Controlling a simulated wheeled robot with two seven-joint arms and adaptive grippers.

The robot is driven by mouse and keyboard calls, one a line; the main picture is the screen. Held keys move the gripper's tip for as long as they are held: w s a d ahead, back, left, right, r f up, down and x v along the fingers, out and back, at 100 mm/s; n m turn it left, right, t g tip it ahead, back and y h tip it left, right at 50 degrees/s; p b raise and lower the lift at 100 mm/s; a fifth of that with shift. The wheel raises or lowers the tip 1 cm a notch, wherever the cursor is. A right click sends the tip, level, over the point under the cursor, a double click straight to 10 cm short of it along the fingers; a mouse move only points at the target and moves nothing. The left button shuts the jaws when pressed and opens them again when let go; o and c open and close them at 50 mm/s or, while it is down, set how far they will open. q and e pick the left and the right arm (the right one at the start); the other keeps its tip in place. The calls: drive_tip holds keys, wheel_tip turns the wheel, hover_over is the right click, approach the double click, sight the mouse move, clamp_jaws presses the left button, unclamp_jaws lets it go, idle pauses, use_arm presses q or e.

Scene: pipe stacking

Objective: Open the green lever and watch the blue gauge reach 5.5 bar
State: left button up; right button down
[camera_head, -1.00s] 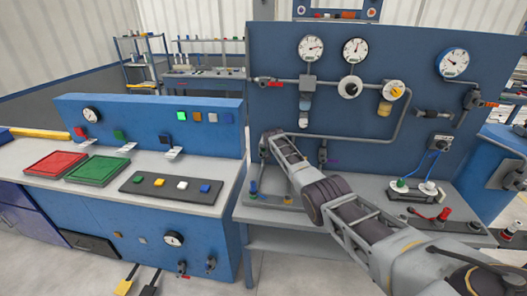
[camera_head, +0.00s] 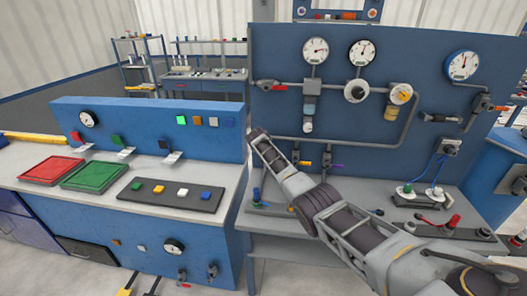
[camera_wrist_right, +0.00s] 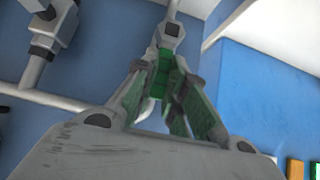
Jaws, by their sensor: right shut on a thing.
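My right gripper (camera_wrist_right: 164,82) is shut on the green lever (camera_wrist_right: 161,72) in the right wrist view; the lever shows as a green piece between the fingers, below a grey pipe fitting. In the head view my right arm reaches in from the lower right to the lower left of the pipe panel, and its wrist hides the fingertips and the lever. The blue gauge (camera_head: 462,65), with a blue rim and white dial, is at the upper right of that panel; its needle is too small to read. My left gripper is not in view.
The blue panel (camera_head: 380,25) also carries two black-rimmed gauges, a red lever (camera_head: 279,87), an orange lever (camera_head: 302,163) and a purple lever (camera_head: 335,167) close to my right wrist. A bench with a red tray (camera_head: 50,168) and green tray (camera_head: 93,175) stands left.

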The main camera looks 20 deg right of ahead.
drive_tip(key=shift+f, duration=0.1)
drive_tip(key=c, duration=1.5)
unclamp_jaws()
drive_tip(key=shift+o, duration=0.2)
drive_tip(key=shift+s+a+r, duration=0.1)
drive_tip(key=shift+a+r, duration=0.05)
drive_tip(key=shift+r, duration=0.1)
drive_tip(key=v, duration=1.1)
drive_tip(key=shift+s, duration=0.15)
drive_tip(key=shift+a+r, duration=0.1)
